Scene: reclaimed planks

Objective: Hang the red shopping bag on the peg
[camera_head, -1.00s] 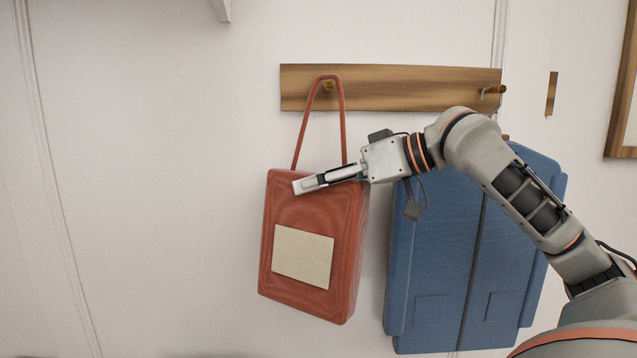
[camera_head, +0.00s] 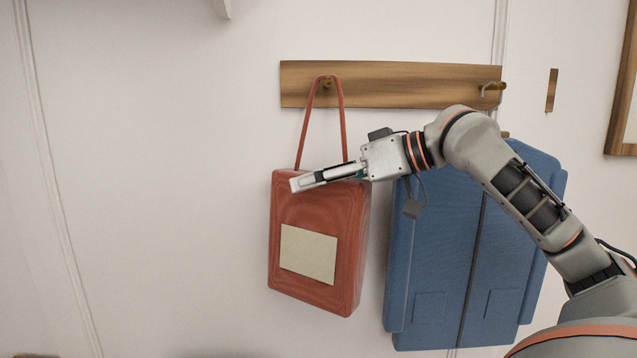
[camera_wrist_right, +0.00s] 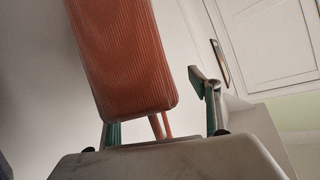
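The red shopping bag (camera_head: 318,215) hangs with its strap (camera_head: 340,115) looped over the left brass peg (camera_head: 327,84) of a wooden rail. The bag is boxy with a cream label and hangs nearly upright. My right gripper (camera_head: 304,183) reaches in from the right at the bag's top edge, with one finger in front of the bag and the other hidden. In the right wrist view the fingers are wide apart and the bag (camera_wrist_right: 125,55) covers part of one. The strap runs down between them. My left gripper is out of view.
The wooden rail (camera_head: 410,88) is fixed to the white wall. A blue garment (camera_head: 430,255) hangs just right of the bag, below the rail's right peg (camera_head: 494,87). The wall left of the bag is bare.

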